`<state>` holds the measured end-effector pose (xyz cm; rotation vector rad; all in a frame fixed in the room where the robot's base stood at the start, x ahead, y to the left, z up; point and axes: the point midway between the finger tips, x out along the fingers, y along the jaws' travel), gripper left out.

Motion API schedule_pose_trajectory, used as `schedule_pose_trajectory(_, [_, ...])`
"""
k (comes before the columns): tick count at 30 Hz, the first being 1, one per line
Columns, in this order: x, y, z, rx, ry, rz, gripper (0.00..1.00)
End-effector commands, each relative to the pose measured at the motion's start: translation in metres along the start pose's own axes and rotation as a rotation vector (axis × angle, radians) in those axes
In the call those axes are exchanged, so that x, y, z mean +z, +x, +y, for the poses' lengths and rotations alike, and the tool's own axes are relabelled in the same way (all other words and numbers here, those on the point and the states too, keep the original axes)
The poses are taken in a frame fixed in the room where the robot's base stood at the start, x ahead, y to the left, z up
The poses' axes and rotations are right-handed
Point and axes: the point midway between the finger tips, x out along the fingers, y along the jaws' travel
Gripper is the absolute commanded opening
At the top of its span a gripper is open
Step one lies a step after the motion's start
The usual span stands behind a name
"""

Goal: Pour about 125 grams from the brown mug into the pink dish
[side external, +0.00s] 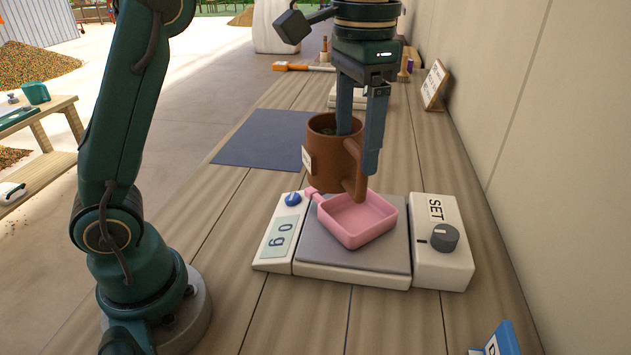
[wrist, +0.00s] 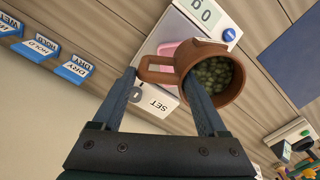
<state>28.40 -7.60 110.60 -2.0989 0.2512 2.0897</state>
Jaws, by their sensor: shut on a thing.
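The brown mug (side external: 322,160) is held upright in the air, just behind and above the pink dish. In the wrist view the mug (wrist: 235,101) shows greenish beans (wrist: 212,75) inside. My gripper (side external: 358,150) is shut on the mug's wall, with one finger inside the mug and the other outside near the handle; the fingers also show in the wrist view (wrist: 160,90). The pink dish (side external: 382,236) sits on the grey plate of the scale (side external: 325,248) and looks empty. The scale's display (side external: 283,238) reads 0 g. The mug partly hides the dish in the wrist view.
A control box with a SET label and dark knob (side external: 444,238) stands right of the scale plate, close to the wall (side external: 545,130). A dark blue mat (side external: 265,138) lies behind, left. Blue signs (wrist: 75,68) stand along the bench; an orange-handled brush (side external: 290,67) lies at the back.

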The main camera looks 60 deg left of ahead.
Motion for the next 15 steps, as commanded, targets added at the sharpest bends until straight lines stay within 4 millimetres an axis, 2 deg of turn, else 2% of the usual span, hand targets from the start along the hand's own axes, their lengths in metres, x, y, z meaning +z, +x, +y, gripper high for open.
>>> schedule_pose_trajectory(1, [-0.006, -0.001, 0.015, 0.000, 0.049, 0.003, 0.00])
schedule_pose_trajectory(6, [-0.016, 0.001, 0.052, 0.000, 0.167, 0.007, 0.00])
schedule_pose_trajectory(9, [-0.017, 0.005, 0.063, 0.000, 0.204, 0.002, 0.00])
schedule_pose_trajectory(15, [-0.015, 0.011, 0.069, 0.001, 0.223, -0.005, 0.00])
